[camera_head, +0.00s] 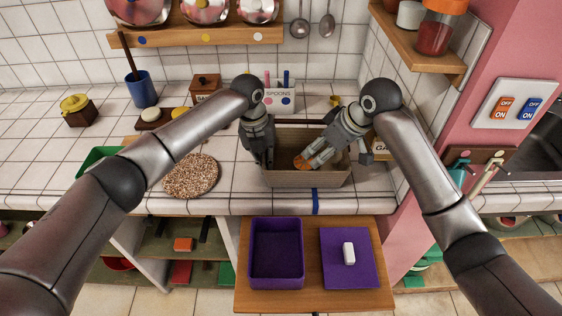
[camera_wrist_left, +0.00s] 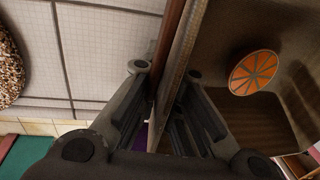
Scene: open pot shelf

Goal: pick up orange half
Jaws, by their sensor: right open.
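The orange half (camera_head: 298,164) lies in the grey-brown bin (camera_head: 310,180) on the counter. In the left wrist view, its segmented cut face (camera_wrist_left: 253,73) shows inside the bin (camera_wrist_left: 225,35). My right gripper (camera_head: 304,163) reaches down into the bin, open, with its fingertips at the orange half. The fingers hide part of the orange, and I cannot tell whether they touch it. My left gripper (camera_head: 258,162) is at the bin's left wall. In the left wrist view its fingers (camera_wrist_left: 166,72) straddle that wall, close against it on both sides.
A speckled round mat (camera_head: 191,176) lies left of the bin. A spoons box (camera_head: 280,98) stands behind it. Below the counter front, a wooden board (camera_head: 312,262) bears a purple tray (camera_head: 277,222) and a purple square with a white block (camera_head: 349,253). A pink wall (camera_head: 420,150) borders the right.

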